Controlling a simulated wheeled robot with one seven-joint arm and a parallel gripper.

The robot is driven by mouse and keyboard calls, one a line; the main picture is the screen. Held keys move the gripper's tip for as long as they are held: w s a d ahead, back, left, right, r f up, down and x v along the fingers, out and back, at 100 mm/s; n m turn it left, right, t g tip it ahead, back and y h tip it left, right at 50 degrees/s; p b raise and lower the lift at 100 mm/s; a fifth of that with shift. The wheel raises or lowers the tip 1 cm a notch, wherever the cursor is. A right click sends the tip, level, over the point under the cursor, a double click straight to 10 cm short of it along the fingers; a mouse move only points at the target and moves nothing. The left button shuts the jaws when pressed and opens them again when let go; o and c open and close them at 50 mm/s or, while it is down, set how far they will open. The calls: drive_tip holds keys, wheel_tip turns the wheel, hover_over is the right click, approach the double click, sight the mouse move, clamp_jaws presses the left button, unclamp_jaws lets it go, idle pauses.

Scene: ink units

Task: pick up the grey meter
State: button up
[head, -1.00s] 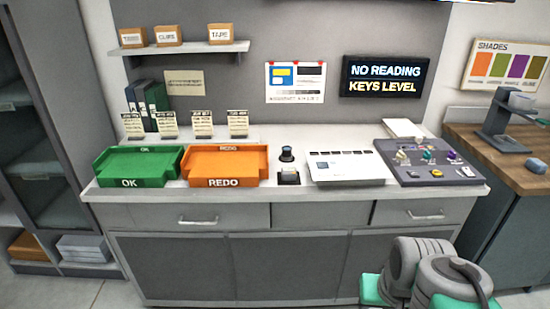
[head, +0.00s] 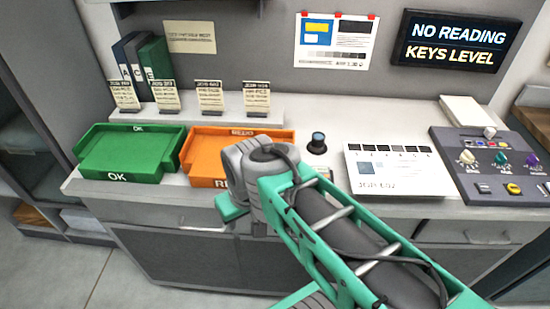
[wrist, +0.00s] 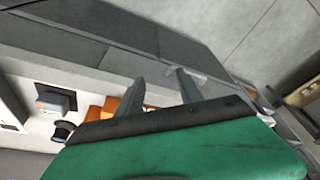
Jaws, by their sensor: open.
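The grey meter (wrist: 55,101) looks like a small grey block with an orange mark, on a dark base, at the left of the wrist view. In the head view my arm covers the place on the counter where it stands. My gripper (wrist: 160,88) is open, with nothing between its two fingers. The fingers point toward the counter's front and the drawers, and the meter lies off to their left, apart from them. In the head view the fingers cannot be made out behind my arm.
A dark knob-like cylinder (head: 317,143) stands near the meter's place. The orange REDO tray (head: 235,133) and green OK tray (head: 125,160) are at left. A white chart board (head: 398,175) and a grey console (head: 480,150) are at right. A sign (head: 455,45) reads NO READING, KEYS LEVEL.

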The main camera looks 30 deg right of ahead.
drive_tip(key=shift+o, duration=1.4)
drive_tip(key=w+d+r+n, duration=0.1)
drive_tip(key=w+d+r, duration=0.1)
drive_tip(key=w, duration=0.3)
drive_tip(key=shift+d+n+g+y, duration=0.3)
drive_tip(key=shift+d+n+y, duration=0.1)
drive_tip(key=shift+d, duration=0.3)
drive_tip(key=o, duration=0.3)
drive_tip(key=w+d+n, duration=0.1)
drive_tip(key=d, duration=0.2)
drive_tip(key=w+d+n+y, duration=0.1)
drive_tip(key=d, duration=0.3)
drive_tip(key=w+d+r+n, duration=0.1)
drive_tip(key=d+n, duration=0.1)
drive_tip(key=d, duration=0.2)
drive_tip(key=shift+w+r+y, duration=0.1)
drive_tip(key=shift+w+y, duration=0.2)
drive_tip(key=shift+w, duration=0.1)
drive_tip(key=d+n, duration=0.2)
drive_tip(key=d, duration=0.3)
drive_tip(key=n+y, duration=0.1)
drive_tip(key=n, duration=0.2)
hover_over(321, 172)
drive_tip(key=s+d, duration=0.2)
drive_tip(key=shift+w+f+p, duration=0.25)
drive_tip(key=shift+f+p, duration=0.05)
drive_tip(key=shift+f, duration=0.4)
drive_tip(key=b+x, duration=0.1)
drive_tip(key=x, duration=0.6)
drive_tip(key=shift+f, duration=0.25)
